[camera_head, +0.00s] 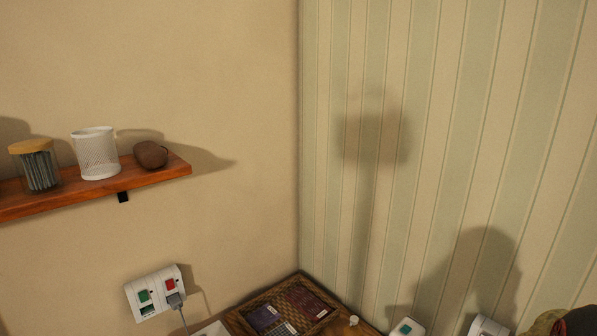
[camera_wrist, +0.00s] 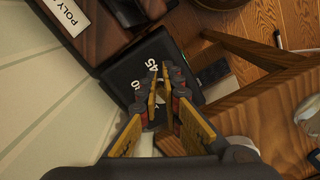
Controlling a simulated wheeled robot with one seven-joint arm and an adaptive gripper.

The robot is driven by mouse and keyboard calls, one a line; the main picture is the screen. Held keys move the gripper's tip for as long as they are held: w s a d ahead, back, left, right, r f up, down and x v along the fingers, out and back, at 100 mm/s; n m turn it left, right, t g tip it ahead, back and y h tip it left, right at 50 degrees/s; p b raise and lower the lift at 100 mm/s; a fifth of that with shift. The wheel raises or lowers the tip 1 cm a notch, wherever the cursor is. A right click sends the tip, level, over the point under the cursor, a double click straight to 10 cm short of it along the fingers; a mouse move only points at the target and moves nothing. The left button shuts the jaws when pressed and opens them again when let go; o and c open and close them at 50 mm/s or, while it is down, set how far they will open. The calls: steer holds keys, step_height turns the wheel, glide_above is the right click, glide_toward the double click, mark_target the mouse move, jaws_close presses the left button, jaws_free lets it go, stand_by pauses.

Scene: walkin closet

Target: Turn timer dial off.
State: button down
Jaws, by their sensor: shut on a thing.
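A black timer (camera_wrist: 122,88) with white numbers, "45" among them, shows in the wrist view, left of centre. My gripper (camera_wrist: 163,80) is over its face, with its yellow-and-dark fingers close together. The fingers are shut on what appears to be the timer's dial. The dial itself is mostly hidden between them, so its pointing direction cannot be read. The head view shows neither my gripper nor a timer that I can make out.
A dark box labelled "POLY" (camera_wrist: 72,18) lies beside the timer. A wooden edge (camera_wrist: 262,95) runs on the right. In the head view, a tray (camera_head: 240,315) of packets stands in the corner, below a switched socket (camera_head: 148,292) and a shelf (camera_head: 95,190).

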step_height(320, 180, up, 5)
steer(key=p, duration=0.3)
steer(key=shift+s+r, duration=0.1)
steer(key=shift+r, duration=0.1)
steer(key=s, duration=0.1)
steer(key=s+a+m, duration=0.2)
steer(key=shift+a+f+g+y, duration=0.1)
steer(key=shift+f+g+y, duration=0.2)
steer(key=shift+g, duration=0.1)
steer(key=s+a+r+t+b, duration=0.1)
steer(key=s+a+r+t, duration=0.2)
steer(key=a+r, duration=1)
steer(key=s+a+r+t+b, duration=0.1)
steer(key=s+a+r+t, duration=0.2)
steer(key=s+a+r, duration=0.4)
steer(key=a+r, duration=0.7)
steer(key=r, duration=0.4)
steer(key=shift+s+r, duration=0.15)
steer(key=shift+r, duration=0.15)
